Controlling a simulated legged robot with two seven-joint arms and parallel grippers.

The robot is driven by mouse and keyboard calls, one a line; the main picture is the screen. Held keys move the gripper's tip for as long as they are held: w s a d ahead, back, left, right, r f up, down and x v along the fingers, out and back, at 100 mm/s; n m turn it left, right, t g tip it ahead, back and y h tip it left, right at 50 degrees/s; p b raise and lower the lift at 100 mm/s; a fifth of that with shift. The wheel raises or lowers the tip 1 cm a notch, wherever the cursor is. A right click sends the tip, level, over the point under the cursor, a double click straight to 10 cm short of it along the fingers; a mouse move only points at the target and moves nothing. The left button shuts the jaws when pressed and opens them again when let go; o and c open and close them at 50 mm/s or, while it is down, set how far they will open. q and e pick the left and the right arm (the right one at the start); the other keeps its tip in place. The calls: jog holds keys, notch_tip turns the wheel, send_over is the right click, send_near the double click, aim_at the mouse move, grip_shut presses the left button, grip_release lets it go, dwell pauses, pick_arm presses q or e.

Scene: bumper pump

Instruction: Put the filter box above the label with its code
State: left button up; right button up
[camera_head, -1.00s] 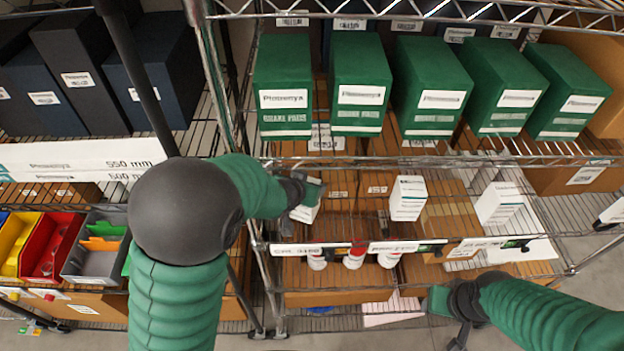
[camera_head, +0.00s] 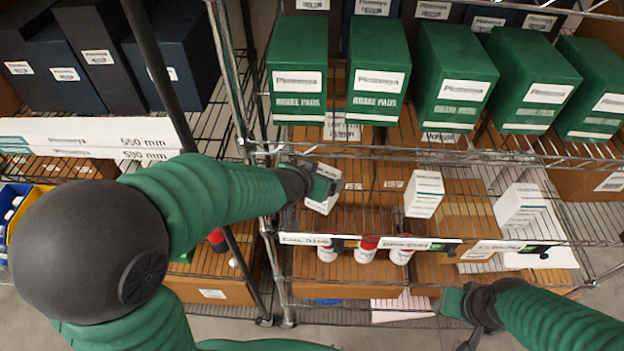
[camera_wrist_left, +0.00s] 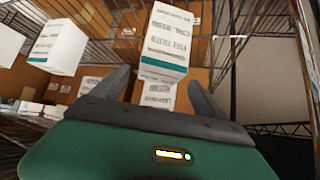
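A white filter box (camera_head: 322,198) stands at the left end of the middle shelf, tilted in the head view. In the left wrist view, a white box with a teal stripe and fuel filter print (camera_wrist_left: 168,42) is just ahead of and between my fingertips. My left gripper (camera_head: 322,184) is at this box; its fingers (camera_wrist_left: 160,82) are apart, with gaps on both sides. Two more white boxes, one central (camera_head: 424,194) and one right (camera_head: 518,205), stand along the shelf. Code labels (camera_head: 305,239) line its front edge, their print mostly unreadable. My right gripper (camera_head: 464,308) is low, in front of the shelf.
Green brake pad boxes (camera_head: 378,70) fill the shelf above. White bottles with red caps (camera_head: 365,250) stand below the label strip. A metal rack post (camera_head: 238,90) is close to my left arm. Dark boxes (camera_head: 100,55) stand on the left rack.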

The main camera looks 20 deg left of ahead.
pick_arm(q)
jog(key=p+v, duration=0.1)
jog(key=v, duration=0.4)
jog(key=shift+s+p, duration=0.2)
jog(key=shift+p, duration=0.1)
pick_arm(e)
jog(key=shift+v, duration=0.85)
pick_arm(q)
jog(key=shift+d, duration=0.35)
pick_arm(e)
jog(key=shift+d+f, duration=0.1)
jog(key=shift+d, duration=0.3)
pick_arm(q)
jog(key=shift+a, duration=0.25)
pick_arm(e)
jog(key=shift+a, duration=0.25)
